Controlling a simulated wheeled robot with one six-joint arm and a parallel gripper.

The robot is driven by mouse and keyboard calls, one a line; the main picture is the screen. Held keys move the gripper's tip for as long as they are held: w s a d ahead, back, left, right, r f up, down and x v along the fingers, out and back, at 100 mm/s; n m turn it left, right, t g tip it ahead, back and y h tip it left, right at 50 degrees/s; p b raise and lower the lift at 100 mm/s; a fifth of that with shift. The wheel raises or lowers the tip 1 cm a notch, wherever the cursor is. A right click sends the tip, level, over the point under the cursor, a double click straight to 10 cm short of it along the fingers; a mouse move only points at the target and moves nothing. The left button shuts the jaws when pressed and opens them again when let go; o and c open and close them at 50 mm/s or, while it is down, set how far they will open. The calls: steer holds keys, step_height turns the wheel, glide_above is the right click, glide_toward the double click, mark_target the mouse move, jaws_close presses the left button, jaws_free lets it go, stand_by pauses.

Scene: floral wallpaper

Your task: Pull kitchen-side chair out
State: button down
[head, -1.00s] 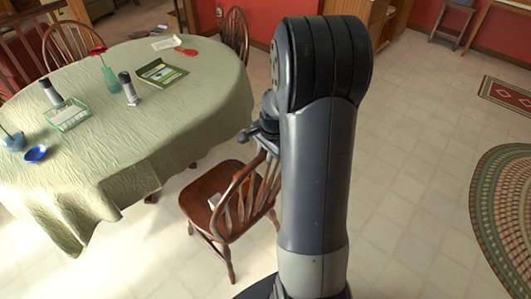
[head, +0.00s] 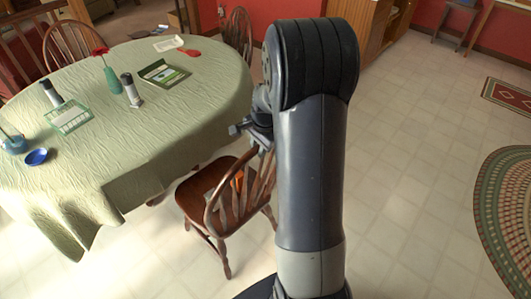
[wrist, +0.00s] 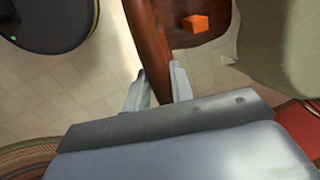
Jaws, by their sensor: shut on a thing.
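The kitchen-side chair (head: 192,200) is brown wood with a spindle back and stands upright on the tiled floor beside the near right side of the table. In the wrist view its wooden back (wrist: 148,45) runs down between the two pale fingers of my gripper (wrist: 160,92). The gripper is shut on the top of the chair back. In the head view my arm hides part of the chair's right side and most of the grip. A small orange block (wrist: 194,25) shows over the chair seat; it also shows in the head view (head: 237,181).
The table (head: 130,150) with a green cloth stands at left, holding a book (head: 164,72), a vase, a basket and a blue bowl. Another chair (head: 237,35) stands behind it. Open floor lies to the right, with a braided rug (head: 510,210) at the far right.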

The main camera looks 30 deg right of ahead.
steer(key=shift+s, duration=0.2)
steer(key=c, duration=1.2)
jaws_free()
steer(key=shift+s+d, duration=0.1)
steer(key=shift+c, duration=0.2)
steer(key=shift+r, duration=0.1)
steer(key=b+v, duration=0.1)
steer(key=v, duration=0.9)
steer(key=shift+r, duration=0.35)
steer(key=p+x, duration=0.1)
steer(key=x, duration=0.9)
steer(key=shift+f, duration=0.4)
steer(key=shift+s, duration=0.15)
